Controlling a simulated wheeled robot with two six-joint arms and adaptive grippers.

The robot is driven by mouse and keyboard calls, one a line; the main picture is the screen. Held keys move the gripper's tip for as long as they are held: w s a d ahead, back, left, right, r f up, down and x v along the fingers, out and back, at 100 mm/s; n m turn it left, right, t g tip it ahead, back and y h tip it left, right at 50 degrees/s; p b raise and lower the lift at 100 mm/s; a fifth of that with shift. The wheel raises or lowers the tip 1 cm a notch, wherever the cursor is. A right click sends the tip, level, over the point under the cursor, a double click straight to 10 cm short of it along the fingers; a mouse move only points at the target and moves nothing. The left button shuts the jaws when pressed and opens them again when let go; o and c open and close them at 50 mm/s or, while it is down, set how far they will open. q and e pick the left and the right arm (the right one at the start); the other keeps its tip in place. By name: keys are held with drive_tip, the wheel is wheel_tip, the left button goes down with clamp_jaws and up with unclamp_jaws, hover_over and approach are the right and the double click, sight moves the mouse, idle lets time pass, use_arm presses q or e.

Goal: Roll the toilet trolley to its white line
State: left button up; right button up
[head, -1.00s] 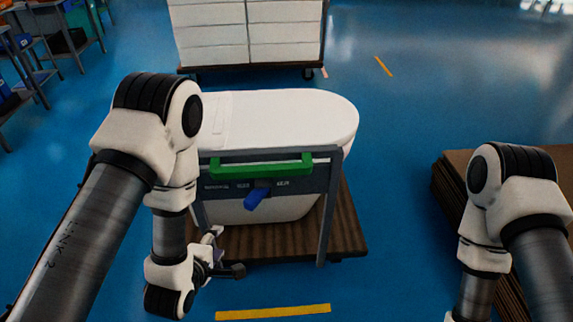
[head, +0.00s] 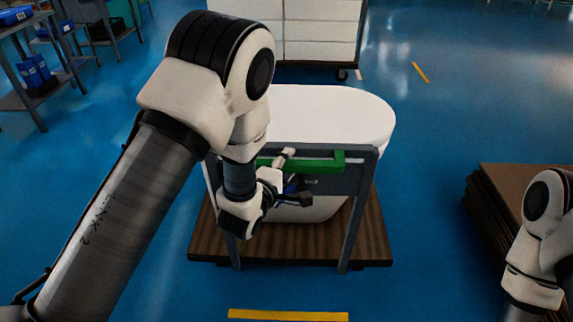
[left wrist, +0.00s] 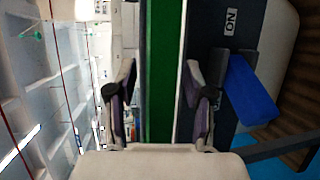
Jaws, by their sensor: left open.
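The toilet trolley has a brown wooden deck (head: 215,240), a grey frame (head: 362,200) and a green handle bar (head: 325,163). A white toilet (head: 330,112) sits on it. My left gripper (head: 296,178) is open at the left part of the handle. In the left wrist view, the green bar (left wrist: 162,40) runs between the open fingers of my left gripper (left wrist: 160,80), with gaps at both sides. A blue lever (left wrist: 250,90) shows beside it. My right gripper is out of view. No clear white line shows.
A yellow floor line (head: 288,315) lies in front of the trolley. Behind it stands a cart of white boxes (head: 320,30). A brown stack (head: 490,220) is at the right and shelves (head: 40,85) at the far left. An orange mark (head: 420,72) lies on open blue floor.

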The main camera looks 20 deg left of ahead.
use_arm(q)
clamp_jaws()
